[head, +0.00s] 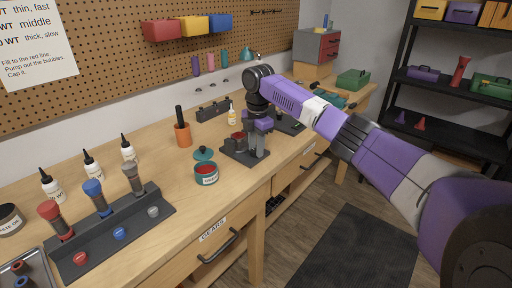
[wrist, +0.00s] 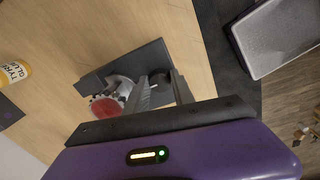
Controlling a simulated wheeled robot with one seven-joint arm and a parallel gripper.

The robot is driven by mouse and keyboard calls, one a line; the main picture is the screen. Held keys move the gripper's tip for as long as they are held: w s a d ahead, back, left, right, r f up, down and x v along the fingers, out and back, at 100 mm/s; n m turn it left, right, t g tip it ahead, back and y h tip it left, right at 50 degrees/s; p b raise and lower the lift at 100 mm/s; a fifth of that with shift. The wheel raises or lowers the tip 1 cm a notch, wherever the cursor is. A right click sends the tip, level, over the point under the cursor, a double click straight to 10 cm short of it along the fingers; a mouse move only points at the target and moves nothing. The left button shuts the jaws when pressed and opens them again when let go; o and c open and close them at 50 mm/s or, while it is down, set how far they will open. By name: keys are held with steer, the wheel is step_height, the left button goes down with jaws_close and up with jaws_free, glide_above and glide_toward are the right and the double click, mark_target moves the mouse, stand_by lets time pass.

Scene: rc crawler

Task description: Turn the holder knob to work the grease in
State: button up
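The holder's dark base (head: 237,155) sits on the wooden bench in the head view. It carries a small cup with red grease (head: 239,136). In the wrist view the base (wrist: 150,57) lies ahead of my gripper, and the cup with red grease (wrist: 112,105) and grey metal parts is left of my fingers. A dark round knob (wrist: 160,77) shows between my fingertips. My gripper (head: 257,150) points down at the right side of the holder. Its fingers (wrist: 160,85) stand apart on either side of the knob. I cannot tell whether they touch it.
An open teal tin of red grease (head: 206,174) and its lid (head: 203,154) stand left of the holder. An orange cup (head: 183,134) and a yellow-labelled glue bottle (head: 232,116) are behind. A dark rack (head: 125,238) with shock absorbers is front left.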

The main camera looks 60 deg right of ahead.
jaws_close()
